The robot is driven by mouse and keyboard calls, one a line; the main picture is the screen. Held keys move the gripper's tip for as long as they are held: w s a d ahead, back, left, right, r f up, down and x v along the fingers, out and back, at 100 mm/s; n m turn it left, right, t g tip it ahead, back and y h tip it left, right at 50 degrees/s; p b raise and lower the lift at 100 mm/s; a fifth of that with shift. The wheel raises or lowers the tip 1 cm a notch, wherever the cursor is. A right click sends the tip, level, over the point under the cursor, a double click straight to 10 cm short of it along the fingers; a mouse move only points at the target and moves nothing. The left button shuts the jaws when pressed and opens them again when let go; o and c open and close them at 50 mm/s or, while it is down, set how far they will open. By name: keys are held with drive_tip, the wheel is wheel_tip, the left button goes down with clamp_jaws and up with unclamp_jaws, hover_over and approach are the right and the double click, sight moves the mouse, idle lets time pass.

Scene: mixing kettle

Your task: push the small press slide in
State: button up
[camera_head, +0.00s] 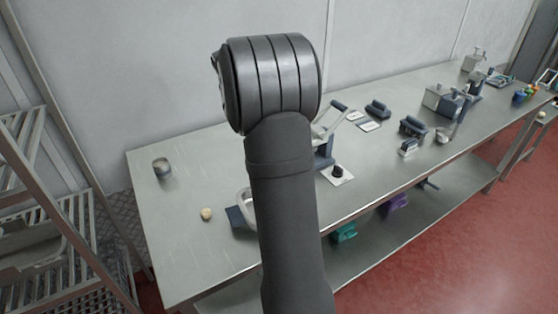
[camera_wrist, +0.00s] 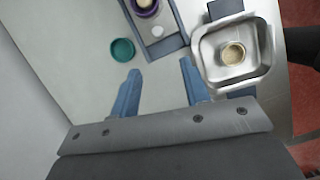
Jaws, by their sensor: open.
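In the wrist view, a blue-grey press-like base (camera_wrist: 178,40) with a paler central track runs in from the top edge. A purple ring-shaped part (camera_wrist: 145,8) and a small white round piece (camera_wrist: 157,31) sit on it. Its upper part is cut off, and I cannot tell which part is the slide. My gripper (camera_wrist: 159,67) is open and empty, its two blue fingers apart, pointing toward the near end of this base. Whether they touch it is unclear. In the head view my arm hides the gripper and part of a lever device (camera_head: 324,150) behind it.
A metal pan (camera_wrist: 207,72) holding a tan disc (camera_wrist: 233,53) stands right of the fingers; a teal round piece (camera_wrist: 122,50) lies left. In the head view, a dark cup (camera_head: 161,168) and a tan piece (camera_head: 206,214) stand on the table's left, with bare surface around them.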

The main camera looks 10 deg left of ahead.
drive_tip(key=x, duration=1.7)
drive_tip(key=shift+w+r, duration=0.1)
drive_tip(key=shift+w, duration=0.1)
clamp_jaws()
